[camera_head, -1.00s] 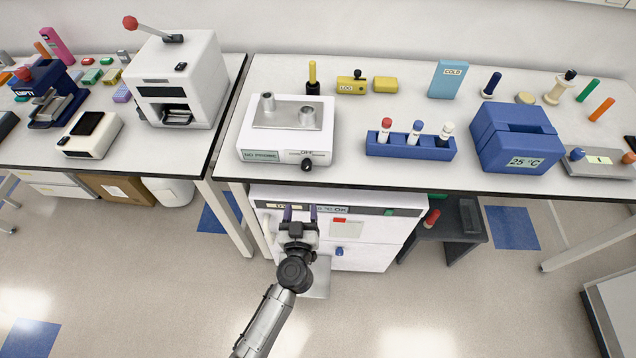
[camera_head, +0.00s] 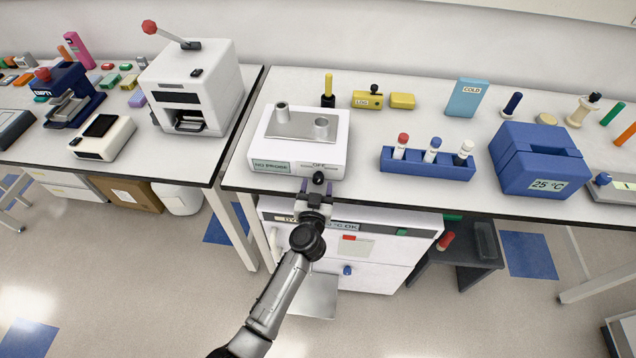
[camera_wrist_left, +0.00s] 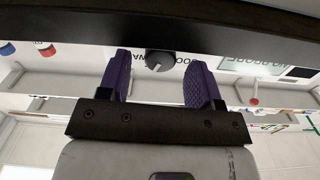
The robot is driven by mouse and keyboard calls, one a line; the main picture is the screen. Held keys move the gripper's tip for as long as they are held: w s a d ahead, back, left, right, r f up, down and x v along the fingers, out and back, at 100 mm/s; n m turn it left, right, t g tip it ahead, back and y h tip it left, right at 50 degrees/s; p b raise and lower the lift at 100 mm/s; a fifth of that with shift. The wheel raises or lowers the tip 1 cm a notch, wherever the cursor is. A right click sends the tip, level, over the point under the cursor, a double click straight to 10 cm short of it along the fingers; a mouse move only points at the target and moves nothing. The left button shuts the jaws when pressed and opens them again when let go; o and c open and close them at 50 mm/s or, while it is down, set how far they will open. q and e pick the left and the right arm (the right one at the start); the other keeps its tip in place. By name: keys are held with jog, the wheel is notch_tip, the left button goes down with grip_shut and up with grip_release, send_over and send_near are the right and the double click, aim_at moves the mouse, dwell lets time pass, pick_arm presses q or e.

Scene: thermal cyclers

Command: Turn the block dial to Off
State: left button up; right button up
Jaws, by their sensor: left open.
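The block dial (camera_head: 318,178) is a small black round knob on the front face of the white heating block unit (camera_head: 262,148). An "OFF" label shows just above it, and a "NO PROBE" label is to its left. My left gripper (camera_head: 317,188) is at the front of the unit with its fingers pointing at the dial. In the left wrist view the dial (camera_wrist_left: 160,60) sits between the tips of the two purple fingers of the gripper (camera_wrist_left: 160,75), with gaps on both sides. The gripper is open. The dial's pointer direction is hard to read. My right gripper is not in view.
A blue tube rack (camera_head: 428,166) with several capped tubes stands to the right of the unit, beside a blue "25 °C" box (camera_head: 535,160). A white cabinet (camera_head: 380,245) stands below the table's front edge. Bench space between unit and rack is clear.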

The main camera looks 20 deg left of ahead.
pick_arm(q)
jog(key=shift+b+x, duration=0.45)
jog(key=shift+x, duration=1)
jog(key=c, duration=0.9)
jog(key=shift+r+n+p, duration=0.15)
jog(key=shift+n+p, duration=0.15)
jog(key=shift+p, duration=0.15)
jog(key=shift+n+p, duration=0.6)
jog(key=shift+n, duration=0.1)
jog(key=shift+n+p, duration=0.45)
jog(key=shift+n, duration=0.85)
